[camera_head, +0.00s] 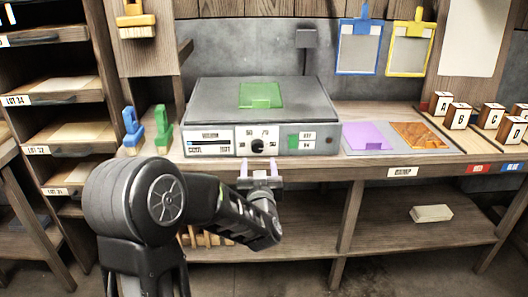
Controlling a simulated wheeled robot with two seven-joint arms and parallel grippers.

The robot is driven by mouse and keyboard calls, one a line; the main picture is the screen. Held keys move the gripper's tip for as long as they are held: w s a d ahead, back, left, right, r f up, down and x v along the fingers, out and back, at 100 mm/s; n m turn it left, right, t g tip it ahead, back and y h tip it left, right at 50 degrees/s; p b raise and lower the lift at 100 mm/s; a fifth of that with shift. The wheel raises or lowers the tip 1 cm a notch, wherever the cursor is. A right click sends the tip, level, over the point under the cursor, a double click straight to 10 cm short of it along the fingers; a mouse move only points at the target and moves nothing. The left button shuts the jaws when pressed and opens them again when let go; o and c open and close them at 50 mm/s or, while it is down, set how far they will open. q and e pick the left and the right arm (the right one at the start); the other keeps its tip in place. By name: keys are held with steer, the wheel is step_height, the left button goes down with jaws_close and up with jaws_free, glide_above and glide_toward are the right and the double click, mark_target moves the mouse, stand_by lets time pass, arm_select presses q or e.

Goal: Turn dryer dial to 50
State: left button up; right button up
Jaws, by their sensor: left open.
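The dryer (262,112) is a grey box on the workbench, with a flat top and a front panel. Its black dial (257,146) sits on a white plate in the middle of the front, with small numbers around it. I cannot read the pointer surely. My left gripper (260,168) is open in front of the dryer, just below the dial. Its two pale fingers point up at either side and nothing shows between them. My right gripper is not in view.
A green translucent sheet (261,95) lies on the dryer. Purple (369,136) and orange (418,135) pieces lie to the right, near lettered blocks (458,114). Framed screens (359,47) hang behind.

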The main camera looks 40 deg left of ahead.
mark_target(258, 149)
arm_select(q)
steer(key=shift+w+a, duration=0.1)
steer(key=x, duration=0.7)
steer(key=shift+w+a, duration=0.2)
jaws_close()
stand_by(0.5)
